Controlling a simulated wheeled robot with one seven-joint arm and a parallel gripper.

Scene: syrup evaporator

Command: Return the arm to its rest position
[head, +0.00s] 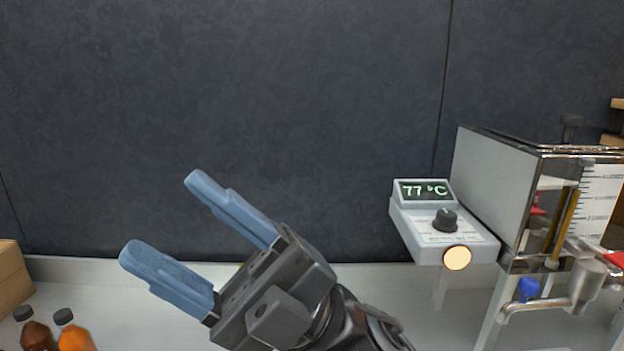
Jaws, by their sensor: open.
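My gripper (162,215) is in the lower middle of the head view, raised in front of the dark wall. Its two blue fingers are spread apart and point up and to the left. Nothing is between them. My arm enters from the bottom edge, and its lower links are out of view. The gripper is well to the left of the evaporator (492,180) and does not appear to touch anything.
A control box (446,225) with a knob, a lit round lamp and a display reading 77 °C is on the evaporator's left side. A metal spout (545,306) juts out low right. Bottles (74,336) and a wooden box (12,280) stand lower left.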

